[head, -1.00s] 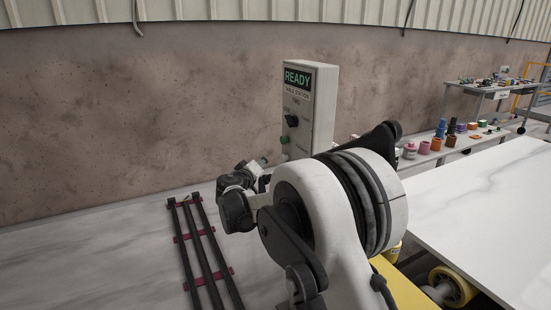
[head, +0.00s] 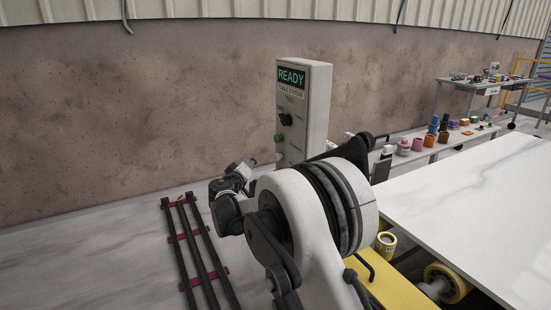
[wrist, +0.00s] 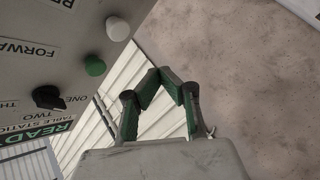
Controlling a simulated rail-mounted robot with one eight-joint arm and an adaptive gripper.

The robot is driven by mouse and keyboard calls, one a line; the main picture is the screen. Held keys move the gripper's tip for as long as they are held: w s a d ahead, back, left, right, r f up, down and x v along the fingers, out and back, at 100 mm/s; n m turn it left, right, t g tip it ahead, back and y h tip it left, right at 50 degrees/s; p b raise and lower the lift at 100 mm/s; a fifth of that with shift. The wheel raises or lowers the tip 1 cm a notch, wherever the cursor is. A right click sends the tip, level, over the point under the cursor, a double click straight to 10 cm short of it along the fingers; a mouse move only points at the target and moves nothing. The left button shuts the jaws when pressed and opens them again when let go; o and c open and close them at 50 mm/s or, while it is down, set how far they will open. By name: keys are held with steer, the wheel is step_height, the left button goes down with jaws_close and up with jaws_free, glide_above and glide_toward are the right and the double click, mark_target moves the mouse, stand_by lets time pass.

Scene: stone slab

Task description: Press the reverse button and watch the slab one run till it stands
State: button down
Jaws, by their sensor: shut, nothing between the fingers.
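The pale control box (head: 316,112) stands upright against the wall in the head view, with a lit green READY display (head: 291,77). Its black selector knob (head: 286,119) and green button (head: 279,138) show there. In the wrist view the box fills the upper left, with the knob (wrist: 48,97), the green button (wrist: 95,65) and a white button (wrist: 117,29). One label reads FORWARD; the label near the white button is cut off. My gripper (wrist: 164,77) is shut and empty, its tips right of the buttons and apart from them. The white slab (head: 480,190) lies at right in the head view.
Dark rails (head: 200,250) with red crosspieces lie at lower left. Several coloured pots (head: 429,140) line a shelf behind the slab. A table with small items (head: 480,82) stands at the far right.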

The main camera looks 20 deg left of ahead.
steer(key=w+d, duration=0.4)
steer(key=shift+w+d, duration=0.2)
steer(key=shift+w+d, duration=0.1)
stand_by(1.5)
steer(key=shift+w+d, duration=0.2)
steer(key=shift+w+d+b, duration=0.35)
steer(key=shift+w+d, duration=0.05)
steer(key=shift+w, duration=0.05)
stand_by(1.1)
steer(key=shift+s, duration=0.1)
steer(key=shift+s+a, duration=0.6)
steer(key=shift+a, duration=0.05)
stand_by(0.3)
steer(key=shift+s+a+b, duration=0.6)
steer(key=shift+s+a, duration=1.2)
